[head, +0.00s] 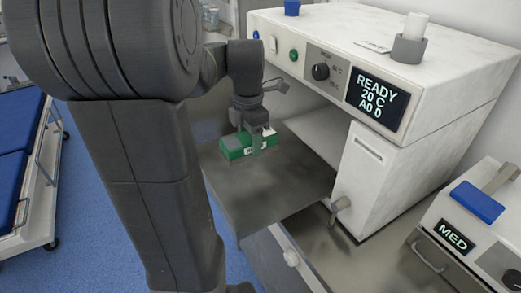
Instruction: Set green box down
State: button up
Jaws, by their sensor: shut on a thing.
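The green box (235,146) has a white label and shows in the head view, low over or on a flat grey panel (265,195) in front of the white machine. I cannot tell whether the box touches the panel. My gripper (257,140) comes down from above and is shut on the green box near its right end. Part of the box is hidden behind the fingers.
The white machine (440,65) has a dark chamber behind the panel and a display reading READY 20 C. A blue cap and a white roll stand on top. A box marked MED (470,245) is at the lower right. A blue bed (20,165) is at the left.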

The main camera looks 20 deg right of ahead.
aim_at(251, 177)
notch_tip(251, 177, down, 10)
jog(key=shift+r+p, duration=0.1)
jog(key=shift+p, duration=0.3)
jog(key=o, duration=1.2)
jog(key=shift+f, duration=0.2)
jog(key=shift+c, duration=0.2)
notch_tip(251, 177, up, 12)
jog(key=shift+r, duration=0.2)
